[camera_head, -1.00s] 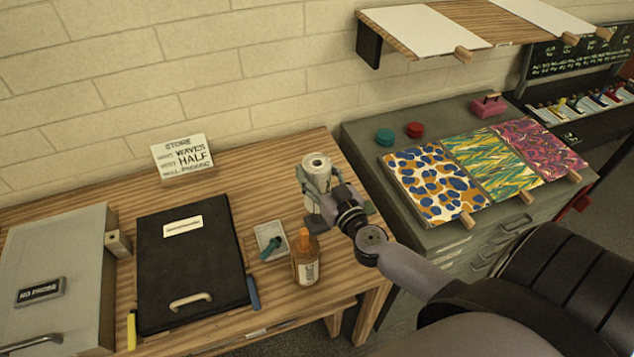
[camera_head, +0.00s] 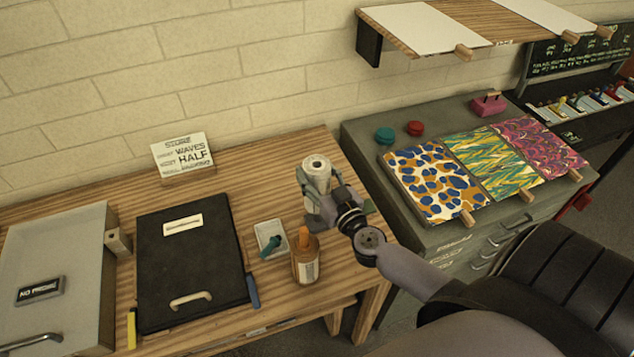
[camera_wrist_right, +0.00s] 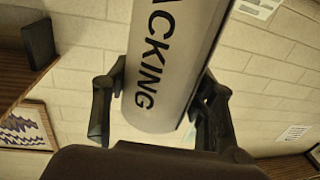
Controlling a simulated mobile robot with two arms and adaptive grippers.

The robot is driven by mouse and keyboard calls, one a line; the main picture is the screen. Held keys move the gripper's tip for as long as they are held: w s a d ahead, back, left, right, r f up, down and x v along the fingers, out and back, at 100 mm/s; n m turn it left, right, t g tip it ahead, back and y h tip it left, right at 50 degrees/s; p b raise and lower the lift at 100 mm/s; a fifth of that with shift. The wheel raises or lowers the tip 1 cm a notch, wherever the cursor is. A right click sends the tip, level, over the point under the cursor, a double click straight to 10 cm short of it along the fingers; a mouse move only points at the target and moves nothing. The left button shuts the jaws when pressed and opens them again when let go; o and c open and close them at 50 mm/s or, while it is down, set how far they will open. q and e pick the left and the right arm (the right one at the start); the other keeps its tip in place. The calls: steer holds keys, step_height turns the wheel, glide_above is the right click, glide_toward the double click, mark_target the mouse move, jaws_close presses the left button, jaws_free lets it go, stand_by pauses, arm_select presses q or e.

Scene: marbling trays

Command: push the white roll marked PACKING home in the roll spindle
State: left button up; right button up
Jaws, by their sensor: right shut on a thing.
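The white roll marked PACKING (camera_head: 317,168) stands near the right end of the wooden table, close to upright, with its open core facing up. In the right wrist view the roll (camera_wrist_right: 170,65) shows the letters "ACKING" between the two fingers. My right gripper (camera_head: 322,190) is shut on the roll around its side; it also shows in the right wrist view (camera_wrist_right: 158,100). The roll spindle cannot be made out; the roll and gripper cover that spot. A green-grey piece (camera_head: 368,206) shows beside the gripper at the table's right end. My left gripper is not in view.
An amber bottle with an orange cap (camera_head: 306,266) and a small tray (camera_head: 261,231) with a teal tool stand just left of my gripper. A black case (camera_head: 160,290) lies further left. A grey cabinet with marbled sheets (camera_head: 358,140) stands to the right.

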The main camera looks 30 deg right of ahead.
steer(key=shift+f+b, duration=2.55)
steer(key=shift+f, duration=1)
steer(key=o, duration=1.3)
steer(key=shift+s, duration=0.1)
steer(key=shift+s, duration=0.35)
steer(key=s, duration=0.6)
steer(key=shift+s+a, duration=0.25)
steer(key=shift+a, duration=0.15)
steer(key=shift+s, duration=0.1)
